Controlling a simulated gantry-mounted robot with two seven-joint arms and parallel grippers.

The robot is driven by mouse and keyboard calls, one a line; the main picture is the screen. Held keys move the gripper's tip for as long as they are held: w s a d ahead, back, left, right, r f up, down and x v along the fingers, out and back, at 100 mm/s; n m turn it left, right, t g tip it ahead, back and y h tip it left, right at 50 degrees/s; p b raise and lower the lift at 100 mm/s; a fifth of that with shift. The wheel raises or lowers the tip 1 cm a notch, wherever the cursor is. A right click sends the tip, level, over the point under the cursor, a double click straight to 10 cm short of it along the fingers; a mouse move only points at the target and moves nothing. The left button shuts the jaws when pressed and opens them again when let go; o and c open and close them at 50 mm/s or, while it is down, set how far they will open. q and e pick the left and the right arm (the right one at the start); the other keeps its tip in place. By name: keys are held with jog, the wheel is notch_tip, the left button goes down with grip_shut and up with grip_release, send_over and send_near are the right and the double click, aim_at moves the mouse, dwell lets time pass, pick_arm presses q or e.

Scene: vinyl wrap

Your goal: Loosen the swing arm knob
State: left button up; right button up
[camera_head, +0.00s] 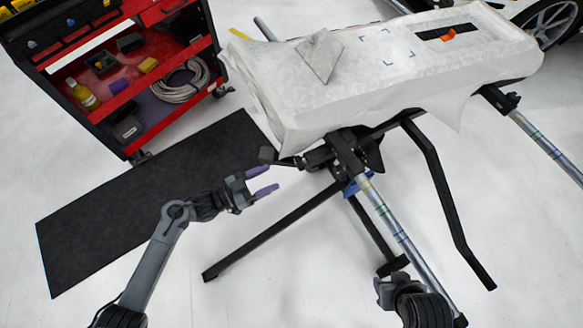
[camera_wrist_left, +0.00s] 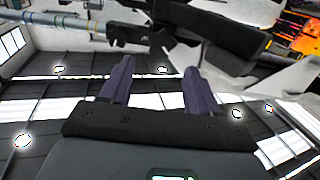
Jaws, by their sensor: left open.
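A stand with black legs and a silver tube (camera_head: 405,240) carries a long part draped in white wrap (camera_head: 390,65). In the left wrist view the open fingers (camera_wrist_left: 158,66) point at black stand parts (camera_wrist_left: 145,35); no knob is clear there. My right gripper (camera_head: 385,288) is at the bottom right, its fingers unclear.
A red tool cart (camera_head: 130,75) with a coiled cable and bottle stands at upper left. A black mat (camera_head: 130,205) lies beneath my left arm. A car wheel shows at top right.

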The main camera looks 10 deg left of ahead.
aim_at(296, 164)
pick_arm(q)
jog(key=b+x, duration=0.2)
jog(key=x, duration=0.6)
jog(key=shift+w+d+b, duration=0.2)
jog(key=shift+w+b, duration=0.05)
jog(key=shift+b, duration=0.05)
jog(key=shift+w+d+r, duration=0.15)
jog(key=shift+w+d, duration=0.1)
jog(key=shift+w, duration=0.05)
